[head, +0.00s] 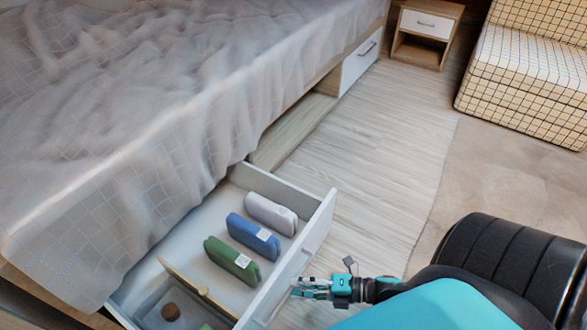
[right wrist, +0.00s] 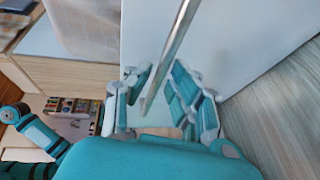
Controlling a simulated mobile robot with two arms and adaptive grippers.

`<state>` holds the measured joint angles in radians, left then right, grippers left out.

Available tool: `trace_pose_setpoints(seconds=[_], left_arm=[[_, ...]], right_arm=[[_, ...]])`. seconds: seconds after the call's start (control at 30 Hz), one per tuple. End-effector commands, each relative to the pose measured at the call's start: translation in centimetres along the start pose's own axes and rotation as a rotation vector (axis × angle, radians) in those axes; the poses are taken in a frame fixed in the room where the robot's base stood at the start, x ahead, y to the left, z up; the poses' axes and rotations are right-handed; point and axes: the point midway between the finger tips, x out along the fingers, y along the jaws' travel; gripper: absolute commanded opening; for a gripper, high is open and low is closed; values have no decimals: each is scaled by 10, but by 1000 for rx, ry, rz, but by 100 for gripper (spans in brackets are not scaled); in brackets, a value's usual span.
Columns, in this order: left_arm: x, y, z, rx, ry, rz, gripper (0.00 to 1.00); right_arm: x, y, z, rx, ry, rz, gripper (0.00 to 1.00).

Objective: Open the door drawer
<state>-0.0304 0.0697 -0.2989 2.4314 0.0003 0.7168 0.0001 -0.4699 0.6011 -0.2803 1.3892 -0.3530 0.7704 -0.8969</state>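The drawer (head: 318,228) under the bed stands pulled out, its white front facing right and its inside in view. My right gripper (head: 312,288) is at the outer side of the drawer front, low in the head view. In the right wrist view the drawer's white front (right wrist: 245,45) fills the upper right. A metal bar handle (right wrist: 172,55) runs between the two fingers of my right gripper (right wrist: 160,95). The fingers stand apart with gaps beside the bar; I cannot tell whether either touches it.
The drawer holds a grey case (head: 270,213), a blue case (head: 253,236), a green case (head: 231,260) and a brown round thing (head: 171,312). The bed (head: 150,100) is at left. Another white drawer (head: 361,62) is shut. Floor (head: 385,150) right of the drawer is clear.

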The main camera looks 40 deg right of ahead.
Motion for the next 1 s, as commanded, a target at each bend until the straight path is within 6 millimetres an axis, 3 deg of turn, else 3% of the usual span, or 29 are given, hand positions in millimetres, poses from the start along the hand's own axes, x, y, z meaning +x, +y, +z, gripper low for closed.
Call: trace_pose_setpoints(seconds=[0.2, 0.43, 0.6, 1.0], left_arm=[[0, 0, 0, -1, 1, 0, 81], [0, 0, 0, -1, 1, 0, 81], [0, 0, 0, -1, 1, 1, 81], [0, 0, 0, -1, 1, 1, 81]], right_arm=[[-50, -1, -1, 3, -1, -4, 21], [-87, 0, 0, 2, 0, 0, 21], [-97, 0, 0, 2, 0, 3, 21], [-98, 0, 0, 1, 0, 2, 21]])
